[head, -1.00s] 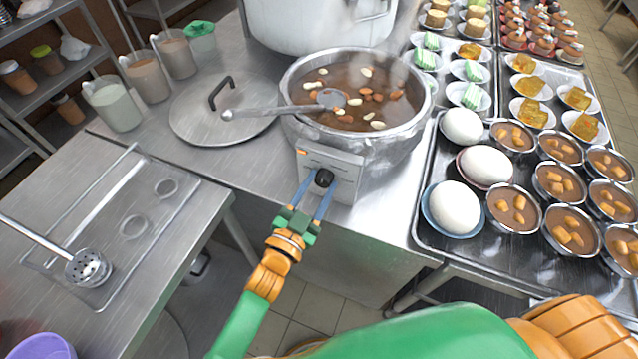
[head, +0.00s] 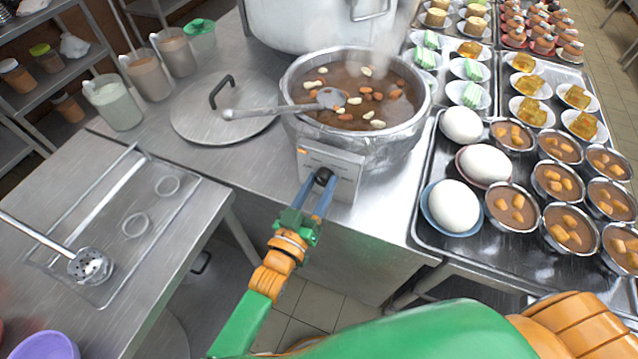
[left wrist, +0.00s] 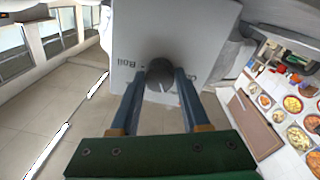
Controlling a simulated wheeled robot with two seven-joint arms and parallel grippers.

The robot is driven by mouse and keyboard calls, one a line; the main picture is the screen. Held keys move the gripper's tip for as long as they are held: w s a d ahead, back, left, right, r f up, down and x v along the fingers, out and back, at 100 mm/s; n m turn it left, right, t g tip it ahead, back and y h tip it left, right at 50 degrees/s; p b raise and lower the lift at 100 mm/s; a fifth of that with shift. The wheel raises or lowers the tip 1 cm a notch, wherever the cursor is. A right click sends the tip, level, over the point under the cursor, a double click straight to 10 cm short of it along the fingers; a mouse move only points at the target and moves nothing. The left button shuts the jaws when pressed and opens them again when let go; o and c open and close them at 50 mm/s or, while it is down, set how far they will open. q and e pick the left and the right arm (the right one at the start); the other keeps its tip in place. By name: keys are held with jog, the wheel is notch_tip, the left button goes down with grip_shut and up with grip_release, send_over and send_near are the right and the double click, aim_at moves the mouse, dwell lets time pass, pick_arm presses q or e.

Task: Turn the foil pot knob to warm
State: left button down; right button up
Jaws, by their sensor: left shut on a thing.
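The foil pot (head: 385,150) stands on the steel counter, full of brown soup with nuts, a ladle (head: 290,108) resting across it. On its front is a pale control panel (head: 345,172) with a black knob (head: 323,175). My left gripper (head: 320,184) is shut on the knob, one blue finger on each side. In the left wrist view the knob (left wrist: 160,72) sits between the fingertips, with a pale pointer line on its face. The word "Boil" shows beside it on the panel; other markings are unclear. My right gripper is not in view.
A round lid (head: 222,112) lies left of the pot. A large steel stockpot (head: 315,25) stands behind. Trays of bowls (head: 455,225) fill the right side. A lower steel table (head: 75,255) with a strainer ladle is at left.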

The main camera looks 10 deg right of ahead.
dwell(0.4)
pick_arm(q)
jog(key=shift+c, duration=1.9)
grip_release()
jog(key=v, duration=0.7)
jog(key=shift+f, duration=0.1)
